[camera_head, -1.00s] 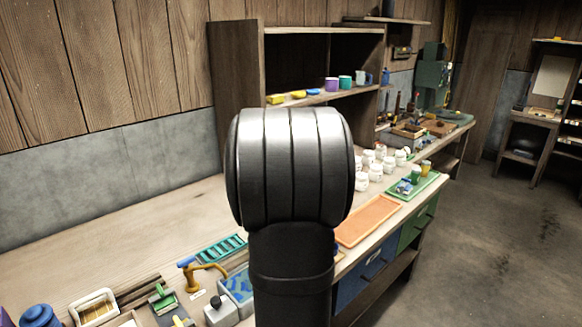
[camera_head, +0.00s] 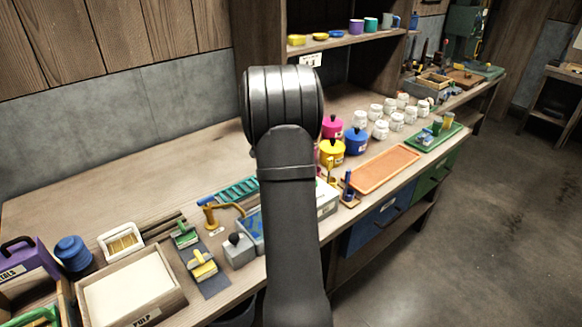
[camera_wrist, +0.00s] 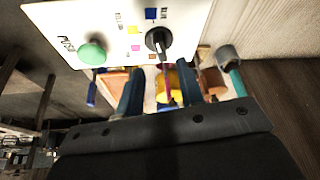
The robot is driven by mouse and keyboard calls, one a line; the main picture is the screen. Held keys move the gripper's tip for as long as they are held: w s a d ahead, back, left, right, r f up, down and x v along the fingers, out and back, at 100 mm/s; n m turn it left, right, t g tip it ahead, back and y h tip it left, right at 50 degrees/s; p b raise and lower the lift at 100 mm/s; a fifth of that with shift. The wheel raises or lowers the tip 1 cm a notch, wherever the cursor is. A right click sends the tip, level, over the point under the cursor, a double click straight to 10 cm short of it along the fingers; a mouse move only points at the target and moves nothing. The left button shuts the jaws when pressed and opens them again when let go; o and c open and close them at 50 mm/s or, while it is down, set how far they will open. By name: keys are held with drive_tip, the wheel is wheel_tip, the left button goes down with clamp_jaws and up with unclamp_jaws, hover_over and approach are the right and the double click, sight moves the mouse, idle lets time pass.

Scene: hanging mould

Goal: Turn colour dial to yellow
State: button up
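In the wrist view a white panel (camera_wrist: 105,22) carries a black colour dial (camera_wrist: 158,40). I cannot tell for sure which square the dial's mark faces. A green push button (camera_wrist: 92,53) is on the same panel. My gripper (camera_wrist: 160,75) is open, its two fingers apart and empty, pointing toward the panel below the dial and not touching it. In the head view my arm hides the gripper and the dial.
Yellow (camera_head: 331,153), blue (camera_head: 356,141) and pink (camera_head: 332,127) pots stand right of my arm, with several white jars behind. An orange tray (camera_head: 375,168) lies near the bench edge. A wooden frame (camera_head: 130,290) and tools fill the front left. The bench's back left is clear.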

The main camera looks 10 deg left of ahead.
drive_tip(key=x, duration=0.6)
drive_tip(key=shift+f, duration=0.1)
drive_tip(key=shift+c, duration=0.4)
clamp_jaws()
